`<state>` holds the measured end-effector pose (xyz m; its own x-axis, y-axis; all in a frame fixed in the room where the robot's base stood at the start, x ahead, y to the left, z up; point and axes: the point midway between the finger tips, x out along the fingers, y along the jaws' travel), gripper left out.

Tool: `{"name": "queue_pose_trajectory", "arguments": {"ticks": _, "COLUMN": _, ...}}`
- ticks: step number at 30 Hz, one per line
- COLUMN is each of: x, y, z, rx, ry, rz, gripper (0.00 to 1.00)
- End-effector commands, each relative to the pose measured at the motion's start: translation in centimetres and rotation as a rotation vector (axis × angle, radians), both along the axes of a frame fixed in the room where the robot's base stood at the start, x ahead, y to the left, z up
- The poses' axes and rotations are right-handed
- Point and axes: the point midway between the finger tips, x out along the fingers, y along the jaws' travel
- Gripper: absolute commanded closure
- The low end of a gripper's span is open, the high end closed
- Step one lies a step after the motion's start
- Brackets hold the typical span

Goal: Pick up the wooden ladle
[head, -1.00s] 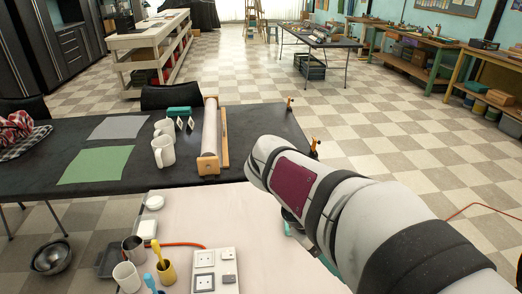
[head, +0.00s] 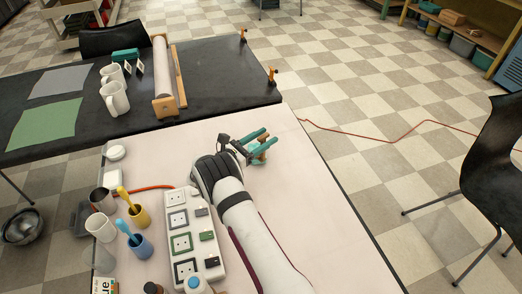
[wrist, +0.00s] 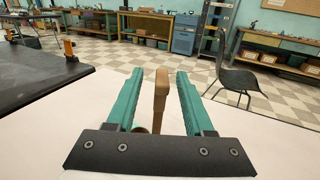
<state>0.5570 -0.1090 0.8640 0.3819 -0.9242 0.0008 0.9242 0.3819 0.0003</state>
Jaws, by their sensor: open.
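The wooden ladle shows in the wrist view as an upright brown wooden handle (wrist: 161,88) between the two teal fingers of my gripper (wrist: 160,74). A gap shows on each side of the handle, so the fingers do not appear to touch it. In the head view my gripper (head: 265,137) is open over the pale table, and a small brown part of the ladle (head: 262,155) shows beside the fingers. Its lower part is mostly hidden by the gripper.
The pale table (head: 330,235) is clear to the right of my arm. A white power strip (head: 182,218), cups with a yellow brush (head: 123,197) and a blue brush (head: 127,228) stand left. A black table (head: 215,75) with white mugs (head: 115,99) adjoins behind.

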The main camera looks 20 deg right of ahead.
Motion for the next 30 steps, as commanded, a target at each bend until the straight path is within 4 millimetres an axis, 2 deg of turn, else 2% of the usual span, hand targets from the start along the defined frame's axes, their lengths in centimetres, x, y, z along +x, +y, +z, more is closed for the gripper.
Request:
{"name": "queue_pose_trajectory", "arguments": {"ticks": 1, "x": 0.1, "y": -1.0, "z": 0.0, "rx": 0.001, "ry": 0.000, "rz": -0.003, "gripper": 0.47}}
{"name": "queue_pose_trajectory", "arguments": {"ticks": 4, "x": 0.7, "y": -2.3, "z": 0.0, "rx": 0.000, "ry": -0.001, "rz": -0.001, "gripper": 0.47}}
{"name": "queue_pose_trajectory", "arguments": {"ticks": 11, "x": 0.9, "y": -2.6, "z": 0.0, "rx": 0.001, "ry": 0.000, "rz": 0.000, "gripper": 0.47}}
{"name": "queue_pose_trajectory", "arguments": {"ticks": 20, "x": 0.9, "y": -2.5, "z": 0.0, "rx": 0.001, "ry": 0.000, "rz": 0.000, "gripper": 1.00}}
{"name": "queue_pose_trajectory", "arguments": {"ticks": 30, "x": 0.9, "y": -2.5, "z": 0.0, "rx": 0.001, "ry": 0.000, "rz": 0.000, "gripper": 1.00}}
